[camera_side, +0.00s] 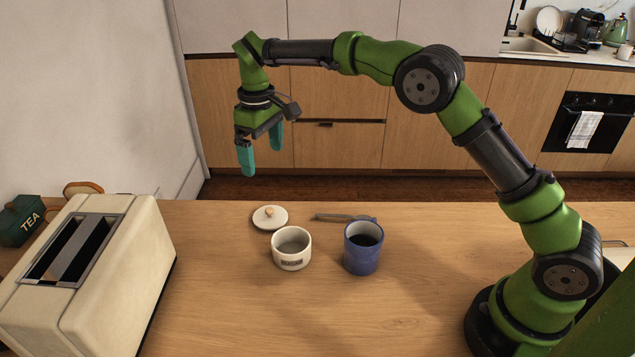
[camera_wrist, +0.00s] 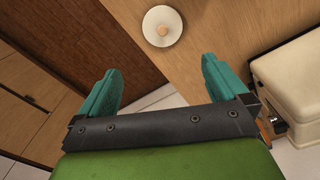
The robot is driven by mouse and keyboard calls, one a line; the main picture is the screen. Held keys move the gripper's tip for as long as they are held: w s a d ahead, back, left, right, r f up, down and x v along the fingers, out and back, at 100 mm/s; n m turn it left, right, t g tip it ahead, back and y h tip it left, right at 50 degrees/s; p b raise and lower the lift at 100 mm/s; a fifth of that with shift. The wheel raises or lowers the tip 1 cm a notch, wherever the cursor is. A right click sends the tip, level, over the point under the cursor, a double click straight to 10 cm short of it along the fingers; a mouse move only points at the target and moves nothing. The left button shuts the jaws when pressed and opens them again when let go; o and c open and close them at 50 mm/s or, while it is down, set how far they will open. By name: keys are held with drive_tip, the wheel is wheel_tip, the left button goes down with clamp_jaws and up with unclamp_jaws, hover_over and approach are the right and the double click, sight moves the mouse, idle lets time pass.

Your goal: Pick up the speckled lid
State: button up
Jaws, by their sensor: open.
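The lid (camera_side: 270,217) is a round, pale disc with a small tan knob, lying flat on the wooden counter near its far edge. Its speckles are too small to make out. In the wrist view the lid (camera_wrist: 162,26) shows near the top, ahead of the fingers, with its knob facing up. My gripper (camera_side: 260,160) is open and empty, with two teal fingers spread apart. It hangs well above the counter, near the far edge and clear of the lid. In the wrist view my gripper (camera_wrist: 160,85) has nothing between its fingers.
A white cup (camera_side: 291,250) with a label stands just in front of the lid. A blue mug (camera_side: 362,250) with dark contents stands to its right. A dark utensil (camera_side: 342,217) lies behind them. A cream toaster (camera_side: 120,275) and green TEA tin (camera_side: 22,222) occupy the left. The front counter is clear.

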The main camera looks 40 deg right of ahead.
drive_tip(key=r, duration=0.1)
hover_over(269, 210)
drive_tip(key=shift+n, duration=0.3)
drive_tip(key=f, duration=1.1)
drive_tip(key=shift+w+d+f, duration=0.15)
drive_tip(key=shift+d+f, duration=0.05)
drive_tip(key=shift+a+f, duration=0.15)
drive_tip(key=shift+f, duration=2.45)
